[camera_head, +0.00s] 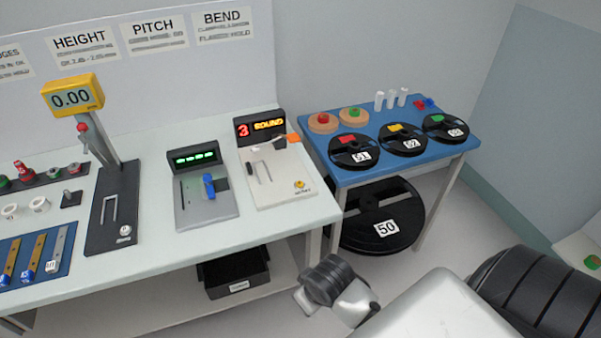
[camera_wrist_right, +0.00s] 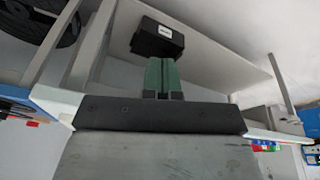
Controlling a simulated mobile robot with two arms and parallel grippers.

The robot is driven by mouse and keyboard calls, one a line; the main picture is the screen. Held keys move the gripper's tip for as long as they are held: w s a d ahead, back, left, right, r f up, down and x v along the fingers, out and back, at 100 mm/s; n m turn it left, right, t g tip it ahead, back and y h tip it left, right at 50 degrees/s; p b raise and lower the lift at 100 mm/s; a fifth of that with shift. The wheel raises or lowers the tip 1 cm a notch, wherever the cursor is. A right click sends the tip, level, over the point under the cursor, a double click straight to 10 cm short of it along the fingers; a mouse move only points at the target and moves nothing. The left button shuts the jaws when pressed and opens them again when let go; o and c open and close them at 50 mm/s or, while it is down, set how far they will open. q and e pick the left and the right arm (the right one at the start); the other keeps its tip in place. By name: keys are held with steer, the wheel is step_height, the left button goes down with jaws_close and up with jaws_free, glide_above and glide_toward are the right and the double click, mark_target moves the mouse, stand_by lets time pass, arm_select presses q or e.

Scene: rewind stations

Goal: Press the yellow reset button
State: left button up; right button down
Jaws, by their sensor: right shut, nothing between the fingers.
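The yellow reset button (camera_head: 299,184) is a small yellow knob at the front right corner of the pale station (camera_head: 285,198). This station has a black display (camera_head: 261,127) reading "3 ROUND" and a slot in its top. Nothing touches the button. My right gripper shows in the right wrist view (camera_wrist_right: 162,78), its green fingers together and empty, with the black bin beyond them. The button cannot be made out in that view. In the head view my right arm is at the lower right, with no fingers seen. My left gripper is in neither view.
A grey station (camera_head: 207,212) with a blue lever stands left of the pale one. A height gauge (camera_head: 113,205) stands further left. A black bin (camera_head: 236,272) sits on the shelf below. A blue table (camera_head: 345,178) with reels stands right; a large reel (camera_head: 352,229) is beneath it.

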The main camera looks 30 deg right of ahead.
steer(key=w+d+r+m, duration=0.1)
steer(key=w+d+r, duration=0.35)
steer(key=w, duration=0.45)
steer(key=w+d+r+m, duration=0.1)
steer(key=w+d+r, duration=0.4)
steer(key=w, duration=0.4)
step_height(320, 180, up, 10)
steer(key=m, duration=0.3)
glide_above(300, 182)
steer(key=s, duration=0.4)
steer(key=shift+w+a+f+h, duration=0.15)
steer(key=shift+w+a+h, duration=0.1)
steer(key=shift+a+h, duration=0.15)
steer(key=x, duration=0.4)
steer(key=p+x, duration=0.1)
steer(key=x, duration=0.8)
steer(key=shift+s+a+p, duration=0.15)
steer(key=shift+s+p, duration=0.15)
steer(key=shift+s, duration=0.15)
steer(key=shift+f+n, duration=0.3)
steer(key=shift+f, duration=0.25)
